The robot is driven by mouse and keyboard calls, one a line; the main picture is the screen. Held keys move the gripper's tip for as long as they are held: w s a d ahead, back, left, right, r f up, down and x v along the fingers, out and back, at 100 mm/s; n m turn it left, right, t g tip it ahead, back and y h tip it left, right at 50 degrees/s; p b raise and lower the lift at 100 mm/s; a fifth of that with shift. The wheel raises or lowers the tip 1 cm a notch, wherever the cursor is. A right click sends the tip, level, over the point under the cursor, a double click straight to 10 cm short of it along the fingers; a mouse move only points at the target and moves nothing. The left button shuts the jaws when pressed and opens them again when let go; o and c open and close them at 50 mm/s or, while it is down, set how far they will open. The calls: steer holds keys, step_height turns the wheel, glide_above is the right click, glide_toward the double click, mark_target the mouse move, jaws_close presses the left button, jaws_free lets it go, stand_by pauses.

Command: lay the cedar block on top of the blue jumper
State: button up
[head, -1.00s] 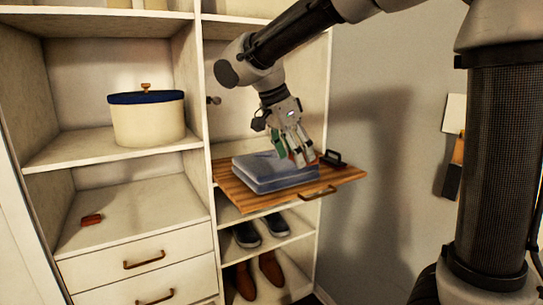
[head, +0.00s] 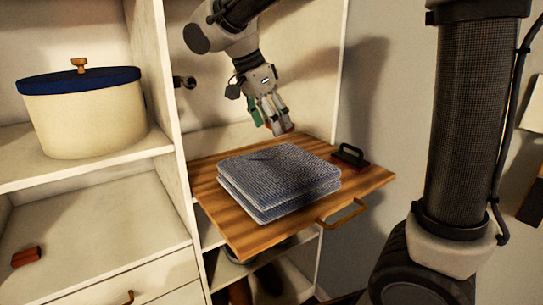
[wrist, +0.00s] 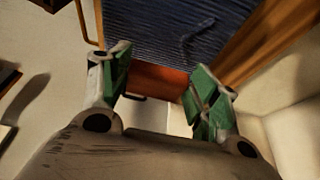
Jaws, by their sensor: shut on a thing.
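The blue jumper (head: 278,178) lies folded on a wooden pull-out board (head: 235,235). It fills the top of the wrist view (wrist: 165,30) as ribbed dark blue cloth. My gripper (head: 274,128) hangs above the board, near the jumper's back edge, and is apart from it. Its green-padded fingers (wrist: 158,88) are shut on a red-brown cedar block (wrist: 158,80). In the head view the fingers hide most of the block, with only a reddish edge showing.
A black-handled brush (head: 350,157) lies on the board's right back corner. The board has a front handle (head: 342,213). A small reddish block (head: 26,257) lies on the left shelf. A cream box with a blue lid (head: 85,115) stands above it. A shelf divider (head: 160,100) stands left of my gripper.

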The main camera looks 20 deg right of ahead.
mark_target(275, 166)
step_height(275, 166, down, 10)
steer(key=shift+r, duration=0.2)
steer(key=shift+f, duration=0.1)
steer(key=o, duration=0.9)
steer(key=shift+c, duration=0.2)
steer(key=v, duration=1.2)
steer(key=s+d+n+y, duration=0.2)
steer(key=s+d+n, duration=0.45)
steer(key=d, duration=0.65)
steer(key=s+d+f+n+t+y, duration=0.2)
steer(key=s+d+f+n, duration=0.3)
steer(key=s+d+n, duration=0.3)
steer(key=s+t, duration=0.1)
steer(key=s, duration=0.3)
steer(key=shift+d+f, duration=0.2)
steer(key=shift+d, duration=0.15)
